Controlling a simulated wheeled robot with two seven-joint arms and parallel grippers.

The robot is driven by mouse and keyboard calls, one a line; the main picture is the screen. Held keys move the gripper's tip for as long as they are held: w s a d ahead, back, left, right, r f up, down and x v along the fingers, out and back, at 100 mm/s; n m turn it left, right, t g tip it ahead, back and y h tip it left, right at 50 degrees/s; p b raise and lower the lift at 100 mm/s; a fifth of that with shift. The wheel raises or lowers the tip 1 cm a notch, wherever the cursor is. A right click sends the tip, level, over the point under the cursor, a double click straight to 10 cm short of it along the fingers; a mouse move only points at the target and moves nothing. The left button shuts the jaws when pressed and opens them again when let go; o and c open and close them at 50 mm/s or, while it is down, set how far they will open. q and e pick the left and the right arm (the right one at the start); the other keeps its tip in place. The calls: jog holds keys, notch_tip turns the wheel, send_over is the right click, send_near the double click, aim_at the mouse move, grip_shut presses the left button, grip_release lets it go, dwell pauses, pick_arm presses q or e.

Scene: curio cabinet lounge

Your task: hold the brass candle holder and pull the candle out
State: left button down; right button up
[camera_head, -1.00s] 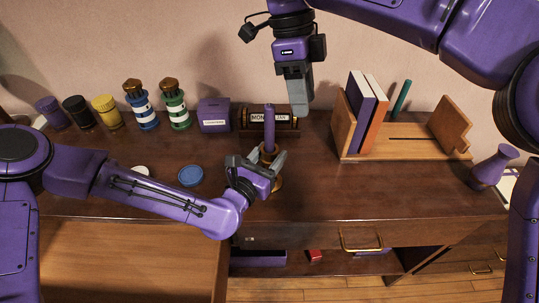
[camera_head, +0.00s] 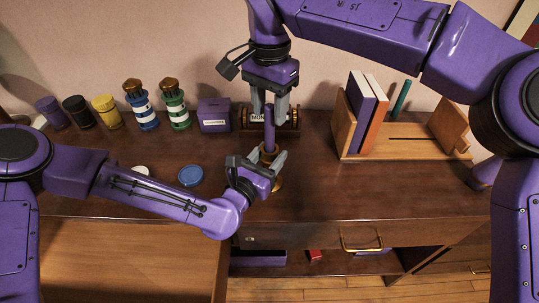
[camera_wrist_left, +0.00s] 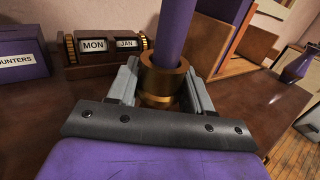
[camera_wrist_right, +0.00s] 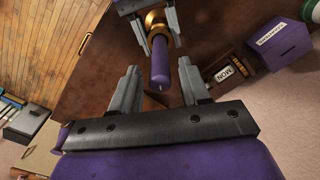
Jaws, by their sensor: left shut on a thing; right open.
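The purple candle (camera_head: 269,130) stands upright in the brass candle holder (camera_wrist_left: 163,80) on the desk. My left gripper (camera_head: 268,160) is shut on the holder, with a finger on each side of its cup in the left wrist view. My right gripper (camera_head: 269,115) points down from above, open, with its fingertips beside the candle's upper part in the head view. In the right wrist view the candle (camera_wrist_right: 160,62) lies beyond and between the open fingers (camera_wrist_right: 158,85), apart from both. The holder's base is partly hidden by my left gripper in the head view.
A calendar block (camera_head: 285,119) stands just behind the candle. A purple box (camera_head: 214,115) and two striped lighthouses (camera_head: 142,106) are to its left. A wooden book rack (camera_head: 400,148) stands to the right. A blue disc (camera_head: 190,175) lies left of the holder.

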aim_at(270, 119)
pick_arm(q)
jog(key=shift+f, duration=0.15)
pick_arm(e)
jog(key=shift+f, duration=1.5)
grip_shut()
jog(key=shift+r, duration=0.85)
jog(key=shift+r, duration=2.7)
notch_tip(270, 119, up, 8)
jog(key=shift+r, duration=0.25)
